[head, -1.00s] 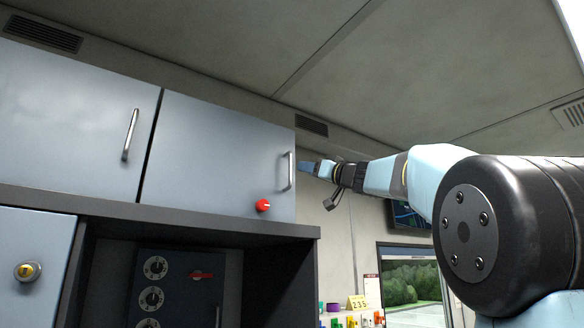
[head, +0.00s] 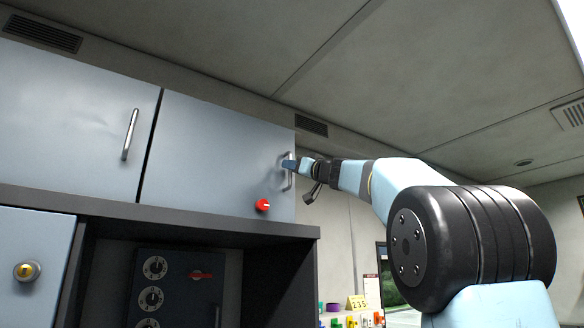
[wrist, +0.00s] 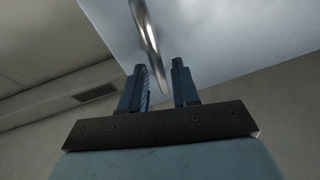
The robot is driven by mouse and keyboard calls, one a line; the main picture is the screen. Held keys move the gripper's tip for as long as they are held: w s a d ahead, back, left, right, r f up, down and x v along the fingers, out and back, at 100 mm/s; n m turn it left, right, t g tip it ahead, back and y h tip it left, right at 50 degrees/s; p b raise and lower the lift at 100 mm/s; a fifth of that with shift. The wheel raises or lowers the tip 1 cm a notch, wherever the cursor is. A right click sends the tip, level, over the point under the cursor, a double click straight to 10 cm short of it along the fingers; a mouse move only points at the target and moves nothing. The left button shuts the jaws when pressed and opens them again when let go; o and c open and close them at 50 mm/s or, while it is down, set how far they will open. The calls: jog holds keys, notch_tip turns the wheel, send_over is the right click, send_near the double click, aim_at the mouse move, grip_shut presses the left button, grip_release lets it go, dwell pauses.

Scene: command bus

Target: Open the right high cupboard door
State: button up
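The right high cupboard door (head: 215,150) is a flat blue-grey panel, and it is shut. Its upright metal bar handle (head: 287,183) is near the door's right edge, with a red knob (head: 263,205) below and to its left. My gripper (head: 288,164) is at the handle in the head view and covers part of it. In the wrist view my gripper (wrist: 162,84) is open, its two dark blue fingers apart. There the silver handle (wrist: 147,35) comes down from the top to the gap between the fingertips, nearer the left finger. I cannot tell whether they touch.
A left high cupboard door (head: 70,115) with its own bar handle is shut beside it. A dark shelf edge (head: 160,218) runs below the doors.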

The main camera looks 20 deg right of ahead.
grip_shut()
